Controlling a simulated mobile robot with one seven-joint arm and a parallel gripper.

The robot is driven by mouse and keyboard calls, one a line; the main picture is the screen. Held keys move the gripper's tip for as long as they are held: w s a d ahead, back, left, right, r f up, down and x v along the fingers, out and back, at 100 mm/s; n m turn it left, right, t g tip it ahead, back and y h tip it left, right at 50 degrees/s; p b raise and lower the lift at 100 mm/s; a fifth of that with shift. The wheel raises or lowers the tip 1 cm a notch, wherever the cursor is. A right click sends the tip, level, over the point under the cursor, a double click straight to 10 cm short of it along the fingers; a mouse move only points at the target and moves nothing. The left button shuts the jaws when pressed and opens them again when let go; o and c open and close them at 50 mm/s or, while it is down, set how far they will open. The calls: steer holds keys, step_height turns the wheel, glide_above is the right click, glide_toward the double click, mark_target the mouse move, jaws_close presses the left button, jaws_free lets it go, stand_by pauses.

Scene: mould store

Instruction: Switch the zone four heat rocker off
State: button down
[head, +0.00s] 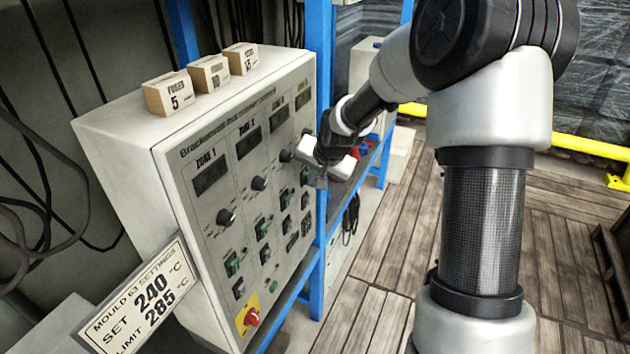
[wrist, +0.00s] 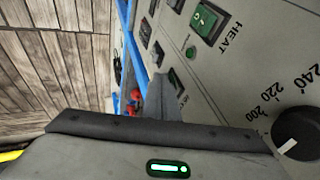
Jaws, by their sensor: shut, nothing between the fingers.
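The grey control cabinet (head: 150,160) carries columns of displays, knobs and rockers; the zone 1 and zone 2 labels are legible. The far right column, with its display (head: 303,100), is partly hidden by my gripper (head: 317,180). In the wrist view a green-lit rocker (wrist: 208,20) stands beside the word HEAT; its zone number is not shown. A black dial knob (wrist: 299,130) is at lower right. My gripper is shut and empty.
Boxes marked fuses (head: 168,93) and two more stand on the cabinet top. Blue posts (head: 319,60) flank the cabinet. The plank floor (head: 370,290) is open.

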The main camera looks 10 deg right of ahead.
steer(key=shift+r, duration=0.25)
steer(key=shift+r+p, duration=0.5)
steer(key=shift+r, duration=0.2)
steer(key=v, duration=1.7)
steer(key=shift+r, duration=0.15)
steer(key=shift+s, duration=0.1)
